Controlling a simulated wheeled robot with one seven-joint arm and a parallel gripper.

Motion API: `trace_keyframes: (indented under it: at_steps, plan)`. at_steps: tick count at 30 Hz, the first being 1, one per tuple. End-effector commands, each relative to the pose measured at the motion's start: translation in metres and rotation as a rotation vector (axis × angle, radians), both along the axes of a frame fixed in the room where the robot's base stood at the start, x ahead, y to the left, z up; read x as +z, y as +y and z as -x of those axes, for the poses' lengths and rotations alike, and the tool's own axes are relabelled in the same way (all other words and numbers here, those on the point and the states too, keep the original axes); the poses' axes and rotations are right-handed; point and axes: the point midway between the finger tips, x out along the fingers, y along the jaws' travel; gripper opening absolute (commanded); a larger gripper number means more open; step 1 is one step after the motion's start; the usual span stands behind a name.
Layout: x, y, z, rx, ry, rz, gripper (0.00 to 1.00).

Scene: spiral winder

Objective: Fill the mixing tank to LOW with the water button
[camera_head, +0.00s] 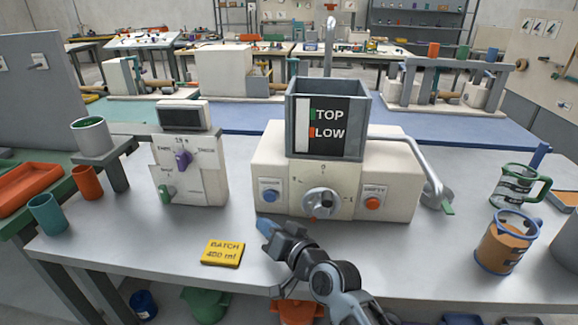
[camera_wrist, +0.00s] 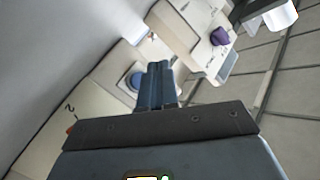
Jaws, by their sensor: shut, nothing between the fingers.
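The mixing tank (camera_head: 298,88) is a grey open-topped box on a cream machine (camera_head: 285,160). A pale vertical strip (camera_head: 302,115) beside the marks shows no coloured fill. A blue button (camera_head: 269,194) sits on the machine's lower left front, with a label too small to read. My gripper (camera_head: 264,224) is shut and empty, just below and in front of that button. In the wrist view, my shut fingers (camera_wrist: 158,70) partly cover the blue button (camera_wrist: 134,82); contact cannot be told.
A dial (camera_head: 321,203) and an orange button (camera_head: 372,203) are right of the blue button. A cream unit with a purple knob (camera_head: 183,160) stands left. A yellow BATCH card (camera_head: 222,252) lies in front. Jugs (camera_head: 505,243) stand at right.

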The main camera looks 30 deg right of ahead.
Motion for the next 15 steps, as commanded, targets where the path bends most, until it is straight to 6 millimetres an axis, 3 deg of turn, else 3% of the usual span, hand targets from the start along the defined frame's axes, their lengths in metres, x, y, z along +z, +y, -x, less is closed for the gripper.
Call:
trace_keyframes:
  at_steps: [6, 15]
  plan:
    - [-0.001, 0.011, 0.017, -0.004, 0.000, -0.001, 0.00]
    - [0.001, 0.021, 0.025, -0.001, -0.004, -0.008, 0.00]
